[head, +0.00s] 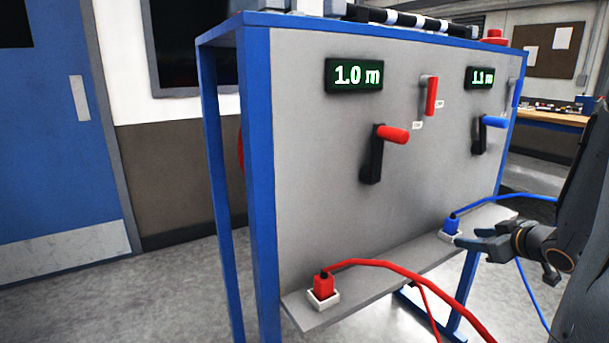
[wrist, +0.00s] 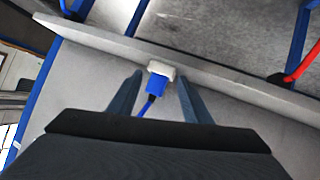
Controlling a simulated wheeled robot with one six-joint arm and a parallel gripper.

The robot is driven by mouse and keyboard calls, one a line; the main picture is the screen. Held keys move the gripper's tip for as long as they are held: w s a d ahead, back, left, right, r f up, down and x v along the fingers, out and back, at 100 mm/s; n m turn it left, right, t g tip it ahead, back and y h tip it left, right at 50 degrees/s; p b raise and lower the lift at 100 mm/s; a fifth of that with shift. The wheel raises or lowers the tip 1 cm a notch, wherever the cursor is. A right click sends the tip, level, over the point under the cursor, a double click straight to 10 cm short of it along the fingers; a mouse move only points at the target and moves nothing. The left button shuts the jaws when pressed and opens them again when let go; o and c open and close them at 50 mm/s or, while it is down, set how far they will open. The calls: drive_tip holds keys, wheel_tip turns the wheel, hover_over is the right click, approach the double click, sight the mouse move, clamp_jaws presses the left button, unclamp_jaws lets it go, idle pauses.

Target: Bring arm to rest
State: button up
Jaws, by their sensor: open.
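My gripper (head: 484,241) is at the right of the head view, held out in front of the panel's lower shelf. Its jaws are open and empty. In the wrist view my gripper (wrist: 158,88) shows two dark fingers spread apart, with the blue plug (wrist: 156,83) and its white socket (wrist: 162,69) seen between them. In the head view the blue plug (head: 451,225) sits in the white socket (head: 449,238) on the shelf, just left of my fingertips. I cannot tell whether the fingers touch it.
The blue-framed grey panel (head: 300,150) carries a red crank (head: 392,134), a blue crank (head: 493,121) and two displays. A red plug (head: 323,284) sits in the shelf's near socket. Red (head: 400,267) and blue cables hang near my arm. Open floor (head: 150,290) lies left.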

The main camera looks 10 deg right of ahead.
drive_tip(key=a, duration=0.2)
drive_tip(key=w+a+r+g+h, duration=0.1)
drive_tip(key=a, duration=0.1)
drive_tip(key=w+a+m+g+h, duration=0.1)
drive_tip(key=a, duration=0.1)
drive_tip(key=shift+a+r, duration=0.2)
drive_tip(key=shift+a, duration=0.15)
drive_tip(key=s+a+g, duration=0.1)
drive_tip(key=a, duration=0.2)
drive_tip(key=s+a+g, duration=0.1)
drive_tip(key=a, duration=0.2)
drive_tip(key=s+a+m+g, duration=0.1)
drive_tip(key=a, duration=0.2)
drive_tip(key=shift+s+a+r+h, duration=0.2)
drive_tip(key=shift+s+a+h, duration=0.05)
drive_tip(key=shift+h, duration=0.05)
drive_tip(key=s+a+r+g+y+p, duration=0.2)
drive_tip(key=s+a+g, duration=0.5)
drive_tip(key=s+a, duration=1.45)
drive_tip(key=d+r+m+p, duration=0.1)
drive_tip(key=d+r+p, duration=0.3)
drive_tip(key=p, duration=0.6)
drive_tip(key=shift+r+p, duration=0.35)
drive_tip(key=shift+r, duration=0.3)
drive_tip(key=shift+w, duration=0.1)
